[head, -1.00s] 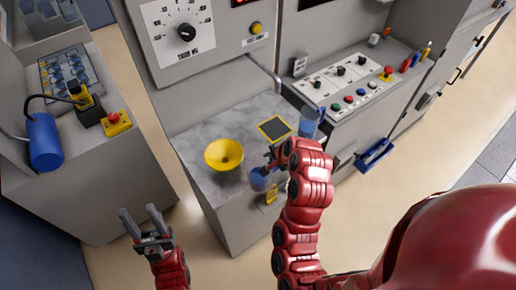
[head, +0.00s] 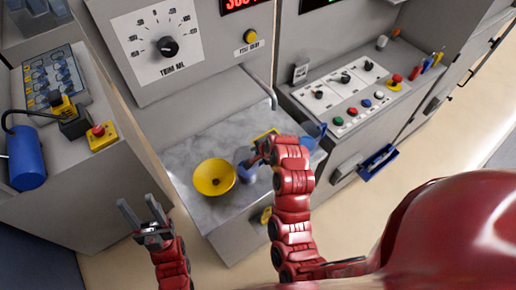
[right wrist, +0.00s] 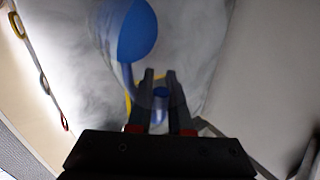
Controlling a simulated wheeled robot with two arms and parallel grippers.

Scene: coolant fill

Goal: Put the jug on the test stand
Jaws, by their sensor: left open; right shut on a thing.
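In the right wrist view the jug (right wrist: 137,32) shows at upper left, beyond the closed fingers (right wrist: 158,82). A yellow-edged square pad (head: 266,133), which may be the test stand, lies behind the right gripper and is mostly hidden by it. I cannot tell whether the jug touches the bench. My left gripper (head: 141,208) is open and empty, in front of the bench.
A blue translucent vessel (head: 319,130) stands at the bench's right, partly behind my right arm. A control panel (head: 345,90) with knobs and buttons is beyond it. At left are a blue cylinder (head: 25,157) and a red stop button (head: 99,130). A blue tray (head: 378,160) hangs at right.

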